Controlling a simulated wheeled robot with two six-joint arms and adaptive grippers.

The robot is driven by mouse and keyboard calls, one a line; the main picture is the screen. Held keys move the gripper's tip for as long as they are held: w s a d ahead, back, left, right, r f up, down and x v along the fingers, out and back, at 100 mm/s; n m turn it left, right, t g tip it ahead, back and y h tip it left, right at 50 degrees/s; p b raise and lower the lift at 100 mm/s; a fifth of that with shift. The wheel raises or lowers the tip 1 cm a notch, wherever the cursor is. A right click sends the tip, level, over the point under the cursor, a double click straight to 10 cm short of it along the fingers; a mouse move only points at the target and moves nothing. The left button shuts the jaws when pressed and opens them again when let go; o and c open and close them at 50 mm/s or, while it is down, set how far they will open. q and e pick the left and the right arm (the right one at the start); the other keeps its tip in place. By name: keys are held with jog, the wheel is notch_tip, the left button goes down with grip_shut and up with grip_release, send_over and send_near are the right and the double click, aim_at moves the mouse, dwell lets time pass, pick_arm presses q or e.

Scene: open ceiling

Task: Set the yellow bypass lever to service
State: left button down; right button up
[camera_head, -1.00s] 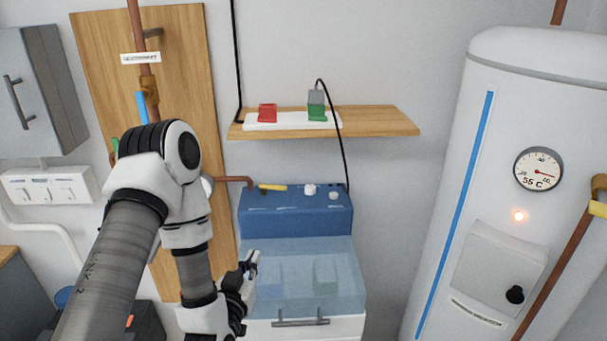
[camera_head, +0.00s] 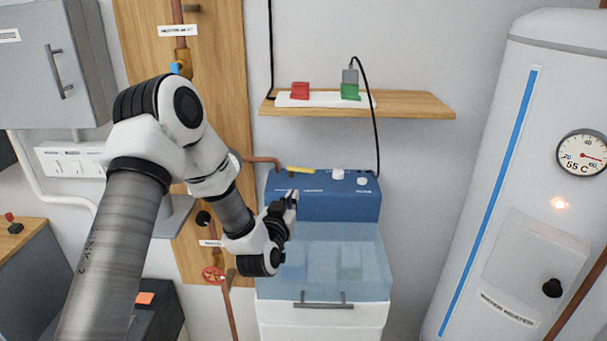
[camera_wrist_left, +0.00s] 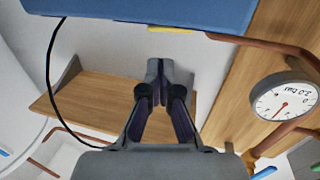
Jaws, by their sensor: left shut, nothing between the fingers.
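The yellow bypass lever (camera_head: 300,169) lies nearly level at the top left of the blue panel (camera_head: 325,205), beside a copper pipe end. In the left wrist view the lever (camera_wrist_left: 170,30) shows as a short yellow strip at the blue edge. My left gripper (camera_head: 292,197) is shut and empty, just below the lever's left end in the head view. In the left wrist view its fingertips (camera_wrist_left: 158,85) are together and apart from the lever. I cannot read any service mark by the lever. My right gripper is not in view.
White knobs (camera_head: 337,174) sit right of the lever. A wooden shelf (camera_head: 420,104) above holds red and green plugs, with a black cable hanging down. A copper pipe (camera_head: 262,161) and a pressure gauge (camera_wrist_left: 285,104) are close to the gripper. A white water heater (camera_head: 480,150) stands right.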

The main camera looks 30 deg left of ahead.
aim_at(308, 171)
pick_arm(q)
jog(key=p+x, duration=0.3)
jog(key=x, duration=0.8)
jog(key=shift+d, duration=0.1)
jog(key=shift+w+f, duration=0.15)
jog(key=w+b, duration=0.1)
jog(key=b, duration=0.2)
jog(key=shift+w+f, duration=0.1)
jog(key=shift+w, duration=0.2)
jog(key=shift+r, duration=0.5)
